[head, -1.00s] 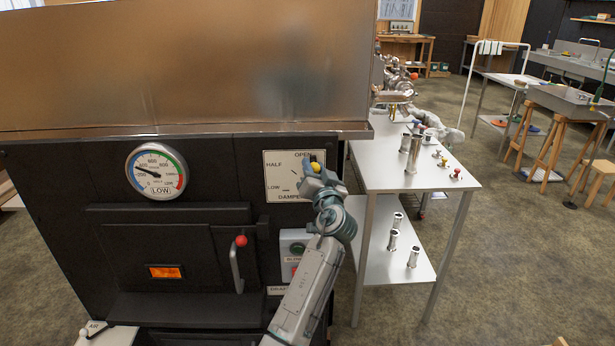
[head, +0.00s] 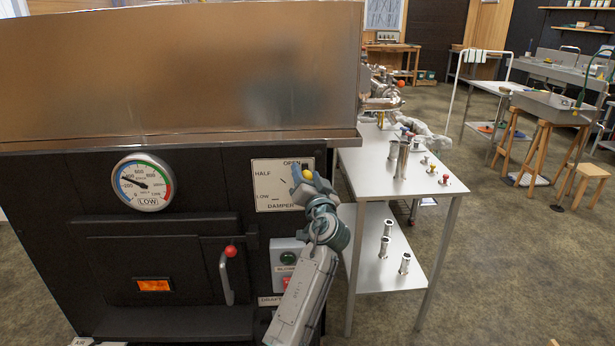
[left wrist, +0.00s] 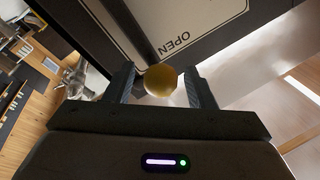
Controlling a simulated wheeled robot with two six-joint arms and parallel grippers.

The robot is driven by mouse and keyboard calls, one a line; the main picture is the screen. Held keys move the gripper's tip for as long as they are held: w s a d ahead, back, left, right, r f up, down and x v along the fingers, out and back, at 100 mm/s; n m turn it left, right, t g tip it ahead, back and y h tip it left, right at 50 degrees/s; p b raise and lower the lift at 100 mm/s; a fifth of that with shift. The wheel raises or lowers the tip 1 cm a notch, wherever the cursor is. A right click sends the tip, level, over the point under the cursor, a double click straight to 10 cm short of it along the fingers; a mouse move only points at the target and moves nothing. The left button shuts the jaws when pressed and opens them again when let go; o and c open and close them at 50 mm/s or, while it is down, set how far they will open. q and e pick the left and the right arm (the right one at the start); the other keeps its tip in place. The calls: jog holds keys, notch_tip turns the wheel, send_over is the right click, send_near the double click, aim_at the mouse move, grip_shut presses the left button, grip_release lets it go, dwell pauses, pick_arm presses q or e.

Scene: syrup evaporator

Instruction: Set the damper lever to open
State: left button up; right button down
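The damper plate (head: 268,186) is on the dark front of the evaporator, marked OPEN at the top, HALF and LOW at the left. The lever's yellow knob (head: 307,174) stands out at the plate's upper right, close to the word OPEN. My left gripper (head: 313,184) is at the knob and hides the lever's shaft. In the left wrist view, the knob (left wrist: 161,80) sits between the two fingers (left wrist: 161,88), with a narrow gap on each side. The word OPEN shows just beyond it. My right gripper is in no view.
Left of the plate are a round gauge (head: 143,183) and a firebox door handle with a red knob (head: 228,266). A blower switch box (head: 287,264) is below the plate, close to my left forearm. A metal table (head: 390,172) with steel cylinders stands at the right.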

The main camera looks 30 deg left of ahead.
pick_arm(q)
jog(key=shift+f, duration=0.1)
jog(key=shift+s+d+f, duration=0.1)
jog(key=shift+s+d, duration=0.15)
jog(key=b+v, duration=0.2)
jog(key=v, duration=0.5)
jog(key=shift+r, duration=0.25)
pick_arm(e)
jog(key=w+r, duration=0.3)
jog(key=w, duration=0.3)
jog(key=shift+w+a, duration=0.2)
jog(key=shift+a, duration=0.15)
